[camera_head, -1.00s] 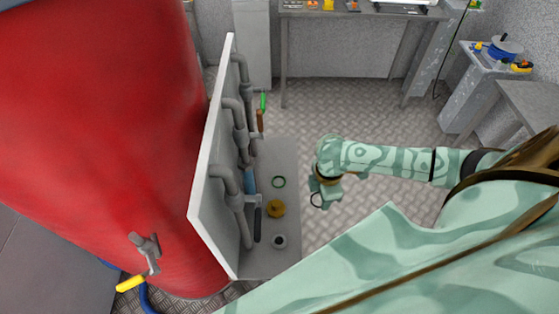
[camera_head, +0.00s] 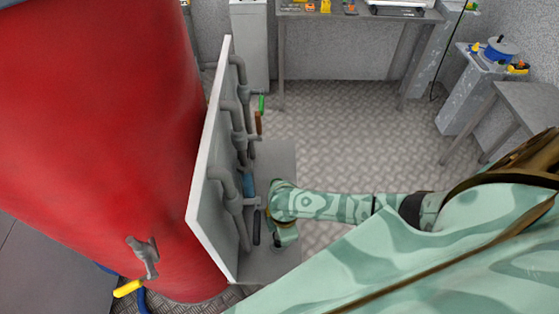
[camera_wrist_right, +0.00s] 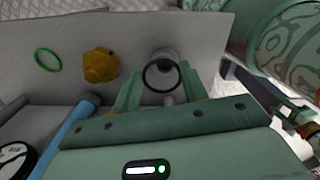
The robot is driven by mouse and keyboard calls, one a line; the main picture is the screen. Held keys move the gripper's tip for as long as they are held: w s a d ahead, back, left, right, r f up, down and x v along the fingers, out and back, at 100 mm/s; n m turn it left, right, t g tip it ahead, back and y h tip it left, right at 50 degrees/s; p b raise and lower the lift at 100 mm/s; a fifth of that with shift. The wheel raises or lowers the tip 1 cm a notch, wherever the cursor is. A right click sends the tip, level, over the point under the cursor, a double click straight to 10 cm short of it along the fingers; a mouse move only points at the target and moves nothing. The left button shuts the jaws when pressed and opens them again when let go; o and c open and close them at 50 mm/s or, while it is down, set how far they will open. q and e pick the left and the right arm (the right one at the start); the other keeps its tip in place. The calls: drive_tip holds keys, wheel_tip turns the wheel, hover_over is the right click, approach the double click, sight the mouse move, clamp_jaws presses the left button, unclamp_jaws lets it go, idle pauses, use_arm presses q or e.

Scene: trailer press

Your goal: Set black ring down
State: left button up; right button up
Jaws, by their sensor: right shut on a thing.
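My right gripper (camera_wrist_right: 160,92) is shut on the black ring (camera_wrist_right: 161,89), which stands out beyond the fingertips in the right wrist view. Past the ring is a short grey round fitting (camera_wrist_right: 166,56) on the grey shelf (camera_wrist_right: 205,35). The ring overlaps the fitting in the picture; I cannot tell whether they touch. In the head view my right gripper (camera_head: 286,236) is over the near part of the shelf (camera_head: 262,268) and hides the ring and most of the fitting. My left gripper is not in view.
A yellow-brown knobbed piece (camera_wrist_right: 100,66) and a green ring (camera_wrist_right: 47,60) lie beside the fitting. A white panel (camera_head: 212,165) with grey pipes (camera_head: 232,190) and handles rises along the shelf's left side. A red tank (camera_head: 95,130) stands behind it.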

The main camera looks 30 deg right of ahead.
drive_tip(key=shift+a+f, duration=0.5)
drive_tip(key=shift+f, duration=0.2)
drive_tip(key=shift+a+f+b, duration=0.2)
drive_tip(key=shift+f+b, duration=0.3)
drive_tip(key=shift+f, duration=1)
drive_tip(key=shift+f, duration=0.25)
drive_tip(key=o, duration=0.9)
